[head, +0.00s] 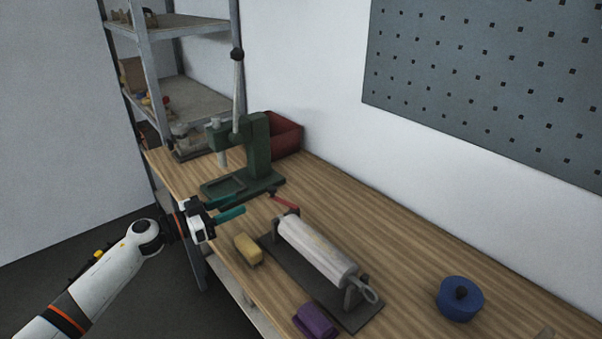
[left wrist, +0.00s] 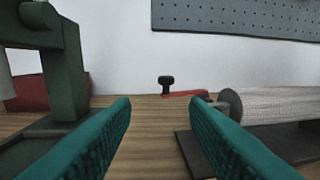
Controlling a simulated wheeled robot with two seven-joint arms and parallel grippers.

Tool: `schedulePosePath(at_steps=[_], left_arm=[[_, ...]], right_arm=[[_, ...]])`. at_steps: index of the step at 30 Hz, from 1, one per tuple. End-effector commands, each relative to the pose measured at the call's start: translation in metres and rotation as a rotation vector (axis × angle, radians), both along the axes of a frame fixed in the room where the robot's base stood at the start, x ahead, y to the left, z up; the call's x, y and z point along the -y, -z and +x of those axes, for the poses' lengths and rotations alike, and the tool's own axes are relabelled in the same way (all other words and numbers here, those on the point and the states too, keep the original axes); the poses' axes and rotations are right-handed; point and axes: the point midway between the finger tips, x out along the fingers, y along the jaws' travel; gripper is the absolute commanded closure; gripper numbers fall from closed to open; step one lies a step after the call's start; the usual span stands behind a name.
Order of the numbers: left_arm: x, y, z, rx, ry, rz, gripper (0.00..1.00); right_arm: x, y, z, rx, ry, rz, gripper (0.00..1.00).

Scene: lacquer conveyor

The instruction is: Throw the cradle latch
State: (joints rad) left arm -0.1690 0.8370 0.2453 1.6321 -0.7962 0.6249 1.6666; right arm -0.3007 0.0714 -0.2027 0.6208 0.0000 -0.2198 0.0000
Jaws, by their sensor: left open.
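The cradle (head: 265,245) is a dark base plate on the bench, with a pale roller (head: 315,250) lying in it. The latch is a red lever (head: 285,202) with a black knob at the roller's far left end. In the left wrist view the latch's black knob (left wrist: 167,82) shows ahead, between the fingertips in the picture, with its red arm running right toward the roller. My left gripper (head: 238,203) has teal fingers, is open and empty, and is left of the latch, apart from it. My right gripper is not in view.
A green press (head: 258,150) stands behind my left gripper, with a red bin (head: 287,134) beyond it. A yellow block (head: 248,249) and a purple block (head: 315,321) lie by the cradle's near side. A blue round object (head: 460,298) sits at right; the bench between is clear.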

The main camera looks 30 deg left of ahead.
Motion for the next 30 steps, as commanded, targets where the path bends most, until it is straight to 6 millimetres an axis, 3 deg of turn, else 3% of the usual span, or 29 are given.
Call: schedulePosePath(at_steps=[8,15,22,30], left_arm=[[0.014,-0.01,0.018,0.004,0.02,0.0,0.59],[0.037,-0.011,0.059,0.006,0.018,-0.002,0.59],[0.056,-0.009,0.091,0.004,0.017,-0.002,0.59],[0.063,-0.008,0.104,0.001,0.018,0.001,0.59]], right_arm=[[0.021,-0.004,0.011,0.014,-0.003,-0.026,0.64],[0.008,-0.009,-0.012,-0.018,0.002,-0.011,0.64],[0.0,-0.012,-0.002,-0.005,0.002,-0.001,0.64],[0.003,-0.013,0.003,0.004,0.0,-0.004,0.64]])
